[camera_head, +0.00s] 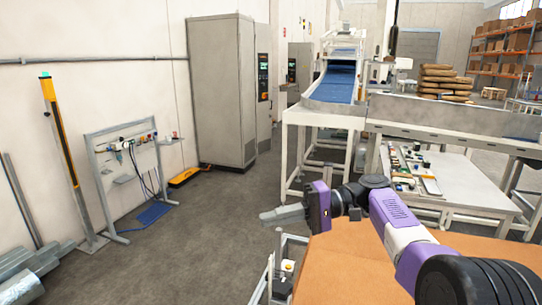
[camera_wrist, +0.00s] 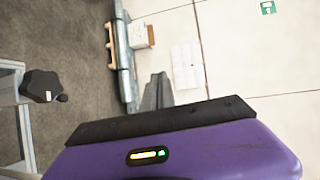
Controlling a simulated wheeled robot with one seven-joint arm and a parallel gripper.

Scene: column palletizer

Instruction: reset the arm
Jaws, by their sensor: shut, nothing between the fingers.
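My gripper (camera_head: 270,216) is at the end of my purple and black arm, in the middle of the head view. It points left, with its grey fingers together and nothing between them. It is in the air near the left edge of an orange-brown surface (camera_head: 340,262). In the wrist view its grey fingers (camera_wrist: 157,93) stick out beyond the dark edge of the purple housing.
A blue conveyor (camera_head: 337,83) and a bench with small parts (camera_head: 470,180) are behind. A grey cabinet (camera_head: 222,90) and a panel stand (camera_head: 127,175) line the left wall.

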